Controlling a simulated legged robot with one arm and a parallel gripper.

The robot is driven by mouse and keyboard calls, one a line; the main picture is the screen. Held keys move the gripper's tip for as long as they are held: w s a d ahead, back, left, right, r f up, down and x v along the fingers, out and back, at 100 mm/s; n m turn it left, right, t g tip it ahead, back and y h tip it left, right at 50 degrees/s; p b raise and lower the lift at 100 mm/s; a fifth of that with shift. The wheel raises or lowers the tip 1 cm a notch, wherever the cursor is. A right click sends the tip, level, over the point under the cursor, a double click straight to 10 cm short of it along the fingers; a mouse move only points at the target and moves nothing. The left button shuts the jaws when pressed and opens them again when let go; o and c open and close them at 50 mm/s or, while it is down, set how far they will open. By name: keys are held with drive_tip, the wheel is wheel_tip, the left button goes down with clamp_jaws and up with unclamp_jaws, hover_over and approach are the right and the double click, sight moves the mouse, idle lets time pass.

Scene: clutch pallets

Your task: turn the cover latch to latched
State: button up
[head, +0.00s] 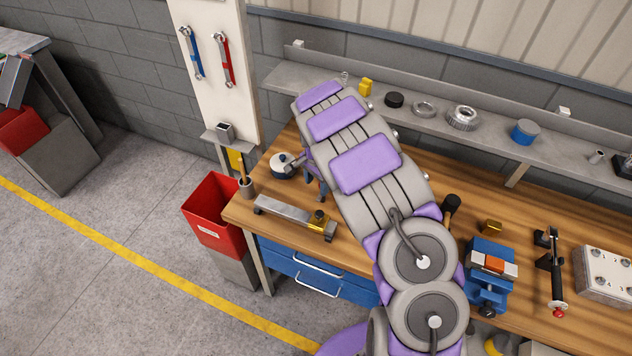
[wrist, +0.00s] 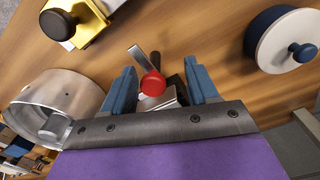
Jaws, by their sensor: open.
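A lever with a grey flat arm and a round red knob (wrist: 152,84), which looks like the cover latch, shows in the wrist view. It lies between the two blue fingers of my gripper (wrist: 160,68). The fingers are apart, one on each side, and I see no clear contact. The grey arm points up and left from the knob. Its mount is partly hidden, and I cannot tell which setting it is in. In the head view my gripper (head: 315,182) is low over the bench's left end, and my arm hides the latch.
A white round lidded pot (wrist: 285,40) with a blue knob is to the right. A metal cylinder (wrist: 62,98) is close on the left. A brass block with a dark knob (wrist: 88,22) lies beyond. The wooden bench (head: 350,225) also holds a blue vise (head: 488,275).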

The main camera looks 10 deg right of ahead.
drive_tip(key=d, duration=0.3)
drive_tip(key=shift+d, duration=0.3)
drive_tip(key=shift+c, duration=0.4)
drive_tip(key=shift+d, duration=0.1)
drive_tip(key=shift+c, duration=0.8)
drive_tip(key=a, duration=0.2)
drive_tip(key=shift+s+a, duration=0.1)
drive_tip(key=shift+a, duration=0.2)
drive_tip(key=c, duration=0.6)
drive_tip(key=shift+r, duration=0.1)
drive_tip(key=shift+c, duration=0.7)
drive_tip(key=shift+d, duration=0.45)
drive_tip(key=shift+c, duration=0.3)
